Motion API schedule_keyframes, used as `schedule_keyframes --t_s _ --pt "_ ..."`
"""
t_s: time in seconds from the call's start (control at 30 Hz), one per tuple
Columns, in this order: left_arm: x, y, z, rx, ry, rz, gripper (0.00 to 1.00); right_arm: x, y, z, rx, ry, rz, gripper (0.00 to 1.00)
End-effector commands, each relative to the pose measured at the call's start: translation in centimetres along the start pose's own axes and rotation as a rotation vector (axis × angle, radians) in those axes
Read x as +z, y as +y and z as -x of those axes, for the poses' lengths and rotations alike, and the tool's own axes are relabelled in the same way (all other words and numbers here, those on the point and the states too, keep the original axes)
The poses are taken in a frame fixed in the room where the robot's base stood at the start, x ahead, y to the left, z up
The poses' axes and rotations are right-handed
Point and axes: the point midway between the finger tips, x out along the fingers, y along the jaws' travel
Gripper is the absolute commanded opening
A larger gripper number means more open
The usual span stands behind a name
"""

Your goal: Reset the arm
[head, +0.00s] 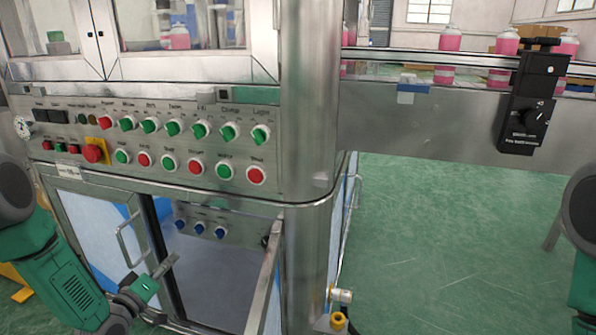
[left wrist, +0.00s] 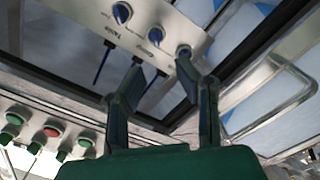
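My left arm comes in from the left in the head view. Its gripper (head: 165,270) is in front of the lower cabinet, below the button panel (head: 40,170). In the left wrist view the two fingers of the left gripper (left wrist: 160,72) stand apart with nothing held between them. Behind them is the small panel with blue knobs (left wrist: 122,13), which also shows inside the cabinet in the head view (head: 200,228). The fingers appear apart from the knobs. Only a part of my right arm shows at the right edge of the head view; its gripper is out of view.
A cabinet door (head: 265,275) stands open, its edge facing me. A metal door handle (head: 126,245) is close to my left gripper. A steel column (head: 308,100) rises beside the panel. A conveyor (head: 440,110) carries pink bottles (head: 449,40) at right. Green floor below it is clear.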

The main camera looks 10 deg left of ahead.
Motion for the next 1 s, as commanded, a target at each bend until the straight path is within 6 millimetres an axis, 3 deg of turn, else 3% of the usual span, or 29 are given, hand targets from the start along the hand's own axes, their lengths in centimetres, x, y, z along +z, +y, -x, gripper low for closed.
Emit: schedule_keyframes --t_s 0.07,0.13,0.27,0.3,0.4,0.5,0.67,0.83,1.0 --pt "1.6 0.4 0.2 -0.023 -0.04 -0.008 0.28 0.0 0.0 0.0 0.0 0.0 0.0 0.4" --pt "4.4 0.9 0.8 -0.071 -0.116 -0.029 0.28 0.0 0.0 0.0 0.0 0.0 0.0 0.4" --pt "12.1 2.2 4.4 -0.206 -0.362 -0.118 0.28 0.0 0.0 0.0 0.0 0.0 0.0 0.4" --pt "14.5 2.5 6.3 -0.253 -0.456 -0.157 0.28 0.0 0.0 0.0 0.0 0.0 0.0 0.4" --pt "19.3 3.1 12.2 -0.358 -0.693 -0.267 0.28 0.0 0.0 0.0 0.0 0.0 0.0 0.4" --pt "22.0 3.4 18.3 -0.441 -0.904 -0.371 0.28 0.0 0.0 0.0 0.0 -0.001 0.0 0.4" --pt "23.1 3.9 26.9 -0.539 -1.176 -0.51 0.28 0.0 0.0 0.0 0.0 -0.001 0.0 0.4" --pt "21.9 4.5 34.8 -0.624 -1.415 -0.634 0.28 0.0 0.0 0.0 0.0 -0.001 0.0 0.4" --pt "18.8 7.6 34.7 -0.625 -1.413 -0.631 0.28 -0.2 0.0 4.5 0.0 0.0 0.0 0.4"
